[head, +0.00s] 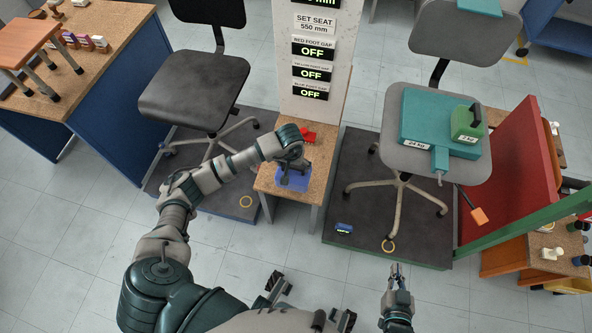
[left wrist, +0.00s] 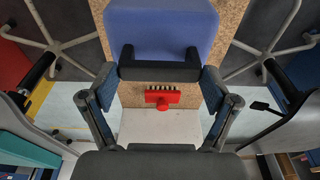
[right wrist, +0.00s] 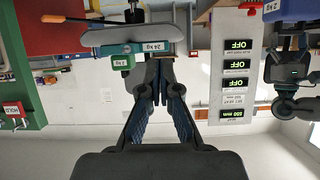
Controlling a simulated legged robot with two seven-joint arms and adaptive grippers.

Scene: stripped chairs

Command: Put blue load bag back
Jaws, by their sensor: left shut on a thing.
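The blue load bag (head: 291,182) is on or just above the front part of the cork-topped stand between the two chairs; I cannot tell if it touches. In the left wrist view the blue bag (left wrist: 162,30) has a dark handle, and the fingers of my left gripper (left wrist: 160,72) are closed on it. In the head view my left gripper (head: 290,168) hides part of the bag. My right gripper (head: 396,272) is low in front of the right platform, empty. Its fingers (right wrist: 160,85) are together in the right wrist view.
A red item (head: 308,135) lies on the stand (head: 264,182) behind the bag. A teal 24 kg block (head: 425,118) and a green 2 kg weight (head: 467,124) rest on the right chair's seat. A black chair (head: 190,100) stands left. A red panel (head: 520,150) is at right.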

